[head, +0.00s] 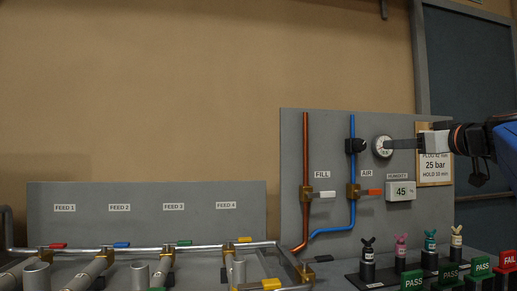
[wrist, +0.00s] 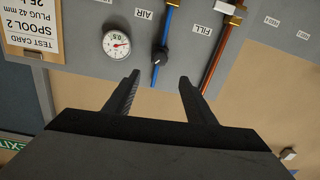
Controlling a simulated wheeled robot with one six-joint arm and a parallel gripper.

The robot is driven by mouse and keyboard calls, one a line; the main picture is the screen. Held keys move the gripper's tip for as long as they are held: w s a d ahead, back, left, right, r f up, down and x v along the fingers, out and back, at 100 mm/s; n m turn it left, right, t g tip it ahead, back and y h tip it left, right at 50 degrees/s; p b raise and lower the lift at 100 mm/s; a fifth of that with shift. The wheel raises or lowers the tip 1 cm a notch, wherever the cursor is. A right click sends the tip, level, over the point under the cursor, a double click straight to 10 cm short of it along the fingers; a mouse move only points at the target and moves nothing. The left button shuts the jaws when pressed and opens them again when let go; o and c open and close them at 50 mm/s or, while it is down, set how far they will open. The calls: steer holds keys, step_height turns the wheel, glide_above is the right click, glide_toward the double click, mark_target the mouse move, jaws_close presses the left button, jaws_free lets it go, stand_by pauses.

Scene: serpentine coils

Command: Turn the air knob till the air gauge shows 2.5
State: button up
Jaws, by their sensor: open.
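The air knob is a small black knob (head: 355,146) on the blue pipe under the panel's top edge; it also shows in the wrist view (wrist: 160,54). The round white air gauge (head: 380,149) is right of it in the head view, and left of the knob in the wrist view (wrist: 117,45). The gauge has a red needle; its value is too small to read surely. My gripper (wrist: 159,78) is open and empty. Its fingertips point toward the knob, one to each side in the wrist view, apparently short of it. In the head view my gripper (head: 389,144) overlaps the gauge.
A copper pipe (head: 305,150) runs beside the blue pipe (head: 353,170). A red-handled valve (head: 371,192) and a humidity display (head: 401,191) sit lower. A test card (head: 434,173) hangs right, partly behind my arm. Small bottles (head: 368,265) stand below.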

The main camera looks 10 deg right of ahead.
mark_target(363, 146)
steer(key=w, duration=0.5)
steer(key=w+a, duration=0.1)
steer(key=w, duration=1)
steer(key=shift+w+a+f, duration=0.1)
steer(key=shift+w+a, duration=0.05)
steer(key=shift+w, duration=0.05)
steer(key=c, duration=1)
